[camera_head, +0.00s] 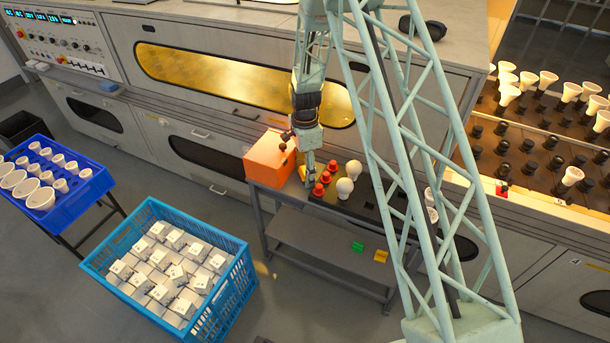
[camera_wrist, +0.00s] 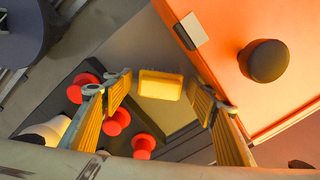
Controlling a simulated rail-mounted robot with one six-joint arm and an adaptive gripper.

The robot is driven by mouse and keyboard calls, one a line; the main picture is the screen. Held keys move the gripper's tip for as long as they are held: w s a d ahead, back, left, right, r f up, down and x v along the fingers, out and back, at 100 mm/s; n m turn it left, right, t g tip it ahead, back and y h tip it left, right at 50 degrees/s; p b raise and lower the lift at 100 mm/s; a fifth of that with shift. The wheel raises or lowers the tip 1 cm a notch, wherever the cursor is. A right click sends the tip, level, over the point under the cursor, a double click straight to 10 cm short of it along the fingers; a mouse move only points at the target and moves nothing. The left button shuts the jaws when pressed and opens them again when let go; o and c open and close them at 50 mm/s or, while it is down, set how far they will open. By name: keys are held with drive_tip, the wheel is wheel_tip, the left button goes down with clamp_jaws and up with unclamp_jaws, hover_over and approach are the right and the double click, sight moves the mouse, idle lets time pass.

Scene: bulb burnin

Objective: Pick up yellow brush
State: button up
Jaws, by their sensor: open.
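A small yellow block-shaped thing, which I take for the yellow brush (camera_wrist: 161,84), lies on the dark bench top in the wrist view. It sits between the two yellow-padded fingers of my gripper (camera_wrist: 158,92), with visible gaps on both sides, apart from the pads. My gripper is open and holds nothing. In the head view my gripper (camera_head: 309,183) points down over the small bench, between the orange box (camera_head: 267,160) and several red knobs (camera_head: 318,190). There the brush is not clearly visible, mostly hidden by the gripper.
The orange box (camera_wrist: 272,110), with a black knob, stands close on the right in the wrist view. Red knobs (camera_wrist: 117,122) stand close on the left, with white bulbs (camera_head: 344,188) beyond. A lower shelf (camera_head: 320,247) carries a green and a yellow block. A blue crate (camera_head: 214,318) stands on the floor.

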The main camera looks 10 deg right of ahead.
drive_tip(key=c, duration=1)
drive_tip(key=shift+r, duration=0.15)
wheel_tip(320, 180, up, 18)
drive_tip(key=p, duration=0.3)
idle(0.6)
drive_tip(key=shift+o, duration=1.3)
drive_tip(key=shift+c, duration=0.6)
drive_tip(key=shift+s, duration=0.1)
